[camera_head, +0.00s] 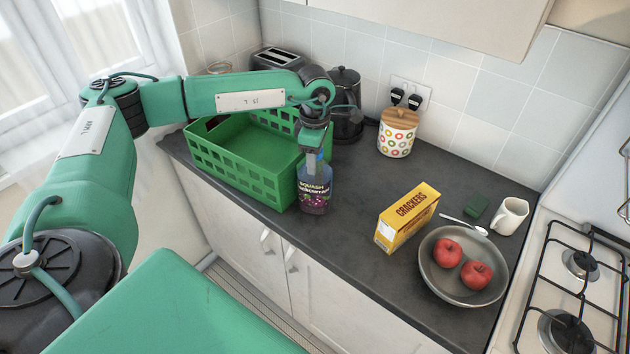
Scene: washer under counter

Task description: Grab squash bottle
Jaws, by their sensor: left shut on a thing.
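The squash bottle (315,188), dark purple with a printed label, stands upright on the dark counter, just right of the green crate. My left arm reaches in from the left over the crate. My left gripper (313,158) points down and is shut on the upper part of the bottle. The bottle's cap and neck are mostly hidden by the gripper. My right gripper is not in view.
The green crate (215,167) touches or nearly touches the bottle's left side. A black kettle (346,120), toaster (277,59) and patterned jar (397,139) stand behind. A yellow crackers box (408,218) and a pan (437,278) with two apples are to the right.

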